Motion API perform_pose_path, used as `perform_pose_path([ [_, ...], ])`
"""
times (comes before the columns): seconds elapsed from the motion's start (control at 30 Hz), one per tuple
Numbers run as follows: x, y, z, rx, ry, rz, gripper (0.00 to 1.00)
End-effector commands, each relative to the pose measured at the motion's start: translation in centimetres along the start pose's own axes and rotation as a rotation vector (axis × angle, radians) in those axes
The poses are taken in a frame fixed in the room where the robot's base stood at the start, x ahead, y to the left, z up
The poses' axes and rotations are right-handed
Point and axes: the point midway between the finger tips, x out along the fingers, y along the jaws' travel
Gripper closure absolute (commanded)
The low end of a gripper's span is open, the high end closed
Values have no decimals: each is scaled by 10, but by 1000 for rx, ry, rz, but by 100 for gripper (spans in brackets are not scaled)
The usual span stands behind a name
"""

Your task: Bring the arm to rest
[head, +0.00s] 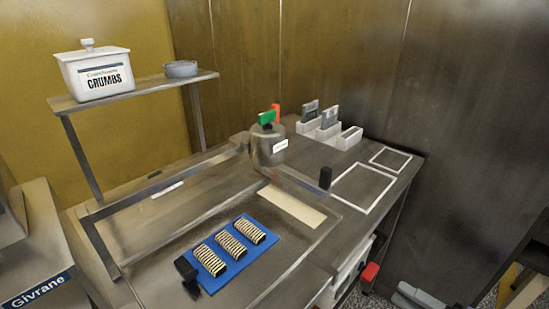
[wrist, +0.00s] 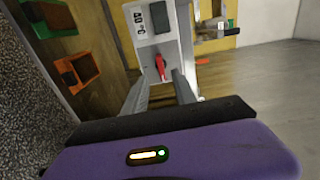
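My gripper (wrist: 160,84) shows in the wrist view as a purple body with a black edge and a lit indicator, with two grey fingers reaching forward. The fingers stand apart with nothing seen between them. Beyond them is a grey panel (wrist: 151,25) with a red handle, apparently not touched. In the head view the gripper is not clearly seen; grey parts at the bottom right edge may be my arm. A blue mat (head: 211,262) with three striped bars (head: 231,244) lies on the steel bench, clear of my gripper.
A steel pot (head: 268,147) with green and orange handles stands on the bench. White card holders (head: 329,134) and white outlined squares (head: 363,188) lie at right.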

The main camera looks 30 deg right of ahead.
Motion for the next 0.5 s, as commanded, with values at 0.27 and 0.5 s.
perform_pose_path([
  [0.27, -3, 12, -43, -43, 175, 82, 67],
  [0.5, -25, 56, -71, -252, 475, 421, 67],
])
